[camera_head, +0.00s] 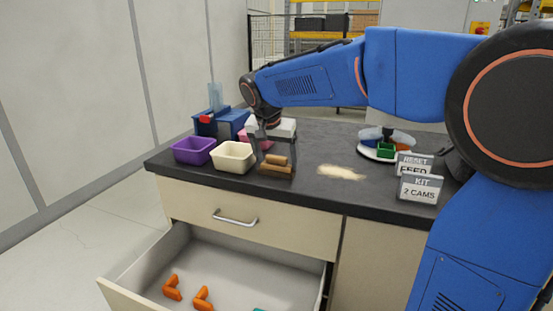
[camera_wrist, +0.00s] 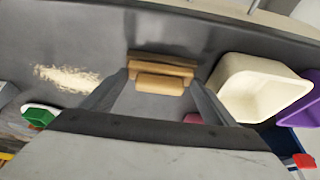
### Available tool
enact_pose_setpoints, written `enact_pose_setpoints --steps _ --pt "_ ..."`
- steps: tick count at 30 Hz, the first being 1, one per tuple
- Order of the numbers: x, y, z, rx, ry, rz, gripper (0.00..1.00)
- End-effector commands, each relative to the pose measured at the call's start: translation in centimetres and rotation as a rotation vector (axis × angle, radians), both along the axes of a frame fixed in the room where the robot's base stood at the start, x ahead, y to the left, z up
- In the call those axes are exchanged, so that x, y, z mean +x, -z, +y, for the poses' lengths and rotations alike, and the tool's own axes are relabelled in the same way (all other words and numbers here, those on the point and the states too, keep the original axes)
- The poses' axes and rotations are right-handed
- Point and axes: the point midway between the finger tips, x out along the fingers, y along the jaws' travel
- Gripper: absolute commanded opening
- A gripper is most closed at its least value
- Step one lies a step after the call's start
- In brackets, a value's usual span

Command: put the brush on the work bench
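The brush (camera_head: 276,170) is a brown wooden block with a rounded, lighter handle part. It sits on the dark top of the work bench (camera_head: 335,195), near the front edge. My gripper (camera_head: 273,160) points down at the brush from above. In the wrist view, the brush (camera_wrist: 163,83) lies between and just past the tips of my two widely spread fingers (camera_wrist: 160,82). Narrow gaps seem to show beside the handle, so the gripper looks open; contact at the ends is hard to tell.
A cream bin (camera_head: 233,157) and a purple bin (camera_head: 194,150) stand left of the gripper, with a blue box behind. Pale shavings (camera_head: 341,172) lie to the right. Two signs (camera_head: 419,188) stand farther right. An open drawer (camera_head: 235,280) holds orange pieces.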

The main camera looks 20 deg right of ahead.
Motion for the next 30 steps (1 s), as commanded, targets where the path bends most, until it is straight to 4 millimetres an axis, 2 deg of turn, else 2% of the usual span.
enact_pose_setpoints --steps 10,14,17,30 --pt "0.0 0.0 0.0 0.000 0.000 0.000 0.96" --pt "-0.1 -0.6 0.1 0.000 -0.001 0.000 0.96" --pt "-0.5 -1.8 0.4 0.001 -0.002 -0.002 0.96" --pt "-3.0 -9.2 2.2 0.000 -0.001 0.000 0.96"
